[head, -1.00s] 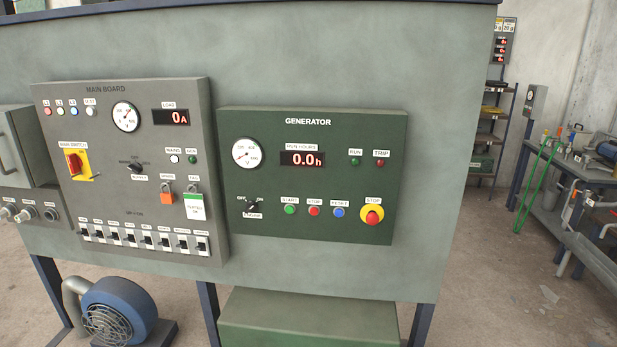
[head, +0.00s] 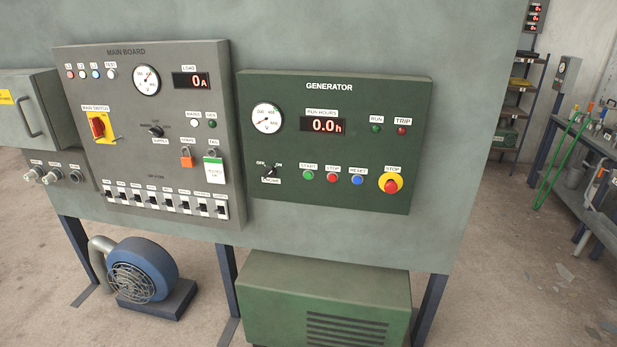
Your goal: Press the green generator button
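The green generator button (head: 308,175) is a small round button under a START label on the dark green GENERATOR panel (head: 345,95). A red STOP button (head: 332,178) and a blue RESET button (head: 357,180) sit to its right. A black rotary engine switch (head: 270,171) sits to its left. A large red mushroom stop on a yellow base (head: 390,183) is at the panel's lower right. The run-hours display (head: 322,125) reads 0.0 h. The RUN lamp (head: 376,128) and TRIP lamp (head: 402,131) look dark. Neither gripper is in view.
The grey MAIN BOARD (head: 215,130) with switches and breakers is left of the generator panel. A blue blower (head: 143,270) and a green louvred housing (head: 270,285) stand below on the floor. A workbench (head: 575,200) is at the right. Floor between is clear.

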